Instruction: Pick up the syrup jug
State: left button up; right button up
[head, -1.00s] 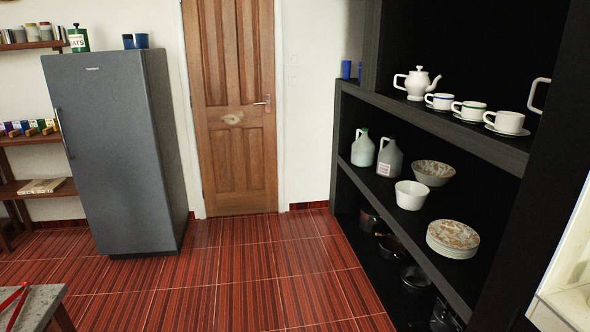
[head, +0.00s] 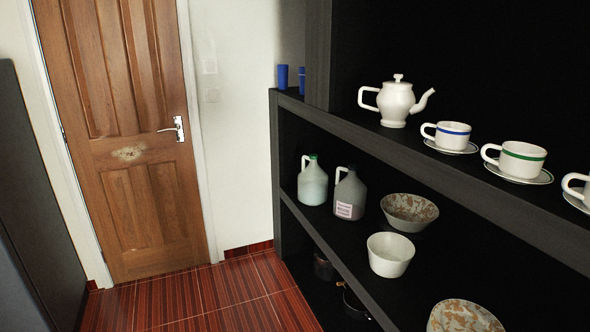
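Two jugs with handles stand upright on the middle shelf of the black shelving unit in the head view. One jug (head: 313,184) is pale with a green cap. The other jug (head: 349,196) is darker grey with a white label on its front. I cannot read the label, so I cannot tell which one is the syrup jug. Neither of my grippers is in view.
The black shelving (head: 440,167) fills the right side. A teapot (head: 396,103) and cups stand above. Red floor (head: 200,300) is clear before the wooden door (head: 125,150).

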aim_at(349, 197)
jog(key=i+j, duration=0.1)
jog(key=i, duration=1.25)
jog(key=i+l+z, duration=0.1)
jog(key=z, duration=0.3)
jog(key=i+z, duration=0.4)
jog(key=i+j+z, duration=0.1)
jog(key=z, duration=0.3)
jog(key=i+j+z, duration=0.15)
jog(key=z, duration=0.25)
jog(key=i+z, duration=0.25)
jog(key=i+j, duration=0.05)
jog(key=i, duration=0.05)
